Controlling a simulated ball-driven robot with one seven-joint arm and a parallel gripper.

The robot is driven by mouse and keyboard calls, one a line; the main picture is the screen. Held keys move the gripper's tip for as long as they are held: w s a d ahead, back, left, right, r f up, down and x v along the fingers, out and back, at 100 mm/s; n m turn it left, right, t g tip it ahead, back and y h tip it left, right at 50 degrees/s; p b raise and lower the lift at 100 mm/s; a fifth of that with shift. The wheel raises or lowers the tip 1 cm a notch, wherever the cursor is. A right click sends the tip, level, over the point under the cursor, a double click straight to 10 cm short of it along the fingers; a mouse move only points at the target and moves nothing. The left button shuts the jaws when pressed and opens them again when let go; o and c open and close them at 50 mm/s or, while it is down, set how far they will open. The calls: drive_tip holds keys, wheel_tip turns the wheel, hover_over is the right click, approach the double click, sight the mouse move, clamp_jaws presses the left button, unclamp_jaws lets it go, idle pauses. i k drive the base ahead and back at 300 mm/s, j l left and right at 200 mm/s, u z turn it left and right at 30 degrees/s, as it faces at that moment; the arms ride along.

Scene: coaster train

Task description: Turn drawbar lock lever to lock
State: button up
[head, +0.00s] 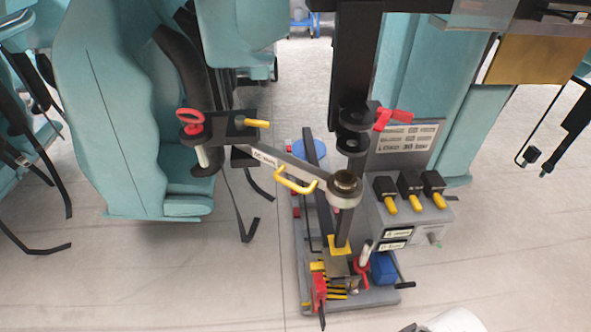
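A grey drawbar (285,163) with a small label and a yellow grab handle (297,187) spans from a black bracket (232,125) on the left to a round dark joint (344,184) on the right. A red ring-topped pin (190,119) and a yellow lever (256,123) sit at the bracket. A red lever (393,118) sticks out beside the black column. Smaller red handles (319,287) and (361,271) show low on the base. I cannot tell which is the drawbar lock lever or its lock state.
A grey control box (408,150) with black blocks and yellow levers (415,203) stands right of the joint on a grey base plate (375,298). Teal seats (120,130) with black straps stand left.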

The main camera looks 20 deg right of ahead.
sight(241, 123)
drive_tip(key=i+l, duration=0.1)
drive_tip(key=l, duration=0.55)
drive_tip(key=i+l, duration=0.1)
drive_tip(key=l, duration=0.55)
drive_tip(key=u, duration=0.05)
